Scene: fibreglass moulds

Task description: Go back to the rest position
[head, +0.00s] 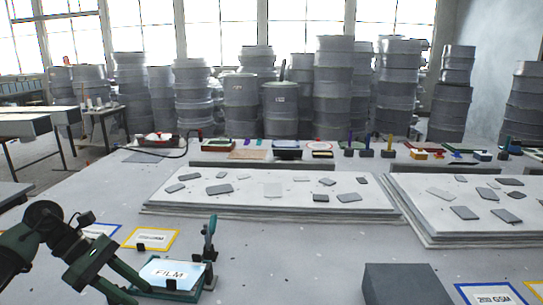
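My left gripper (133,291) reaches in from the lower left, dark green and black. Its two fingers look spread apart, with nothing clearly held between them. The fingertips are close to the left edge of a green-framed holder with a pale panel marked FILM (168,273); I cannot tell whether they touch it. A green and black upright piece (209,240) stands at the holder's right side. My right gripper is not in view.
A yellow-framed label (150,239) lies behind the holder. A dark grey block (405,284) and a blue-framed label (490,295) are at the front right. Layered white slabs (270,205) with grey pieces lie behind. The table between holder and block is clear.

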